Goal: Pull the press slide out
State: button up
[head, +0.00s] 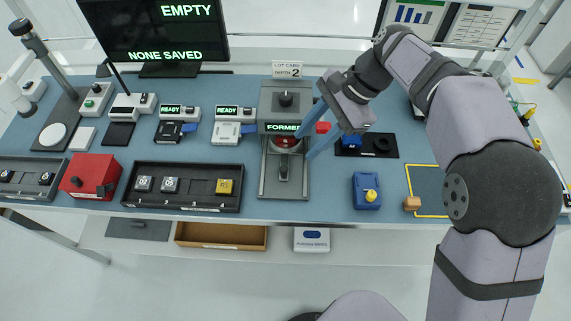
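The press (286,98) is a grey unit with a dark knob on top and a green "FORMED"-like label, partly covered by a finger. Its slide (283,172) lies in the grey base below the label, with a dark upright handle. A round red part shows at the slide's back, under the press head. My gripper (304,137) is at the press's right side, its two long blue fingers spread apart and pointing left and down. It looks open and empty. I cannot tell whether a fingertip touches the press or slide.
A black tray with several blocks (184,205) stands left of the press, with a red box (91,177) further left. A blue block with a yellow knob (367,191) is to the right. A monitor (155,30) reads "EMPTY" and "NONE SAVED". The bench front edge lies just below the press.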

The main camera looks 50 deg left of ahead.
aim_at(284, 169)
jog(key=s+a+f+n+t+h, duration=0.1)
jog(key=f, duration=0.1)
jog(key=s+a+f+n+t+h+b, duration=0.1)
jog(key=f, duration=0.1)
jog(key=s+a+f+n+t+h+b, duration=0.1)
jog(key=a+f+t, duration=0.1)
jog(key=f, duration=0.1)
jog(key=shift+s, duration=0.25)
jog(key=shift+s+a+f+t, duration=0.15)
jog(key=shift+a+t, duration=0.25)
jog(key=shift+t, duration=0.1)
jog(key=shift+f+p, duration=0.95)
jog(key=shift+f, duration=2.7)
jog(key=shift+d, duration=0.1)
grip_shut()
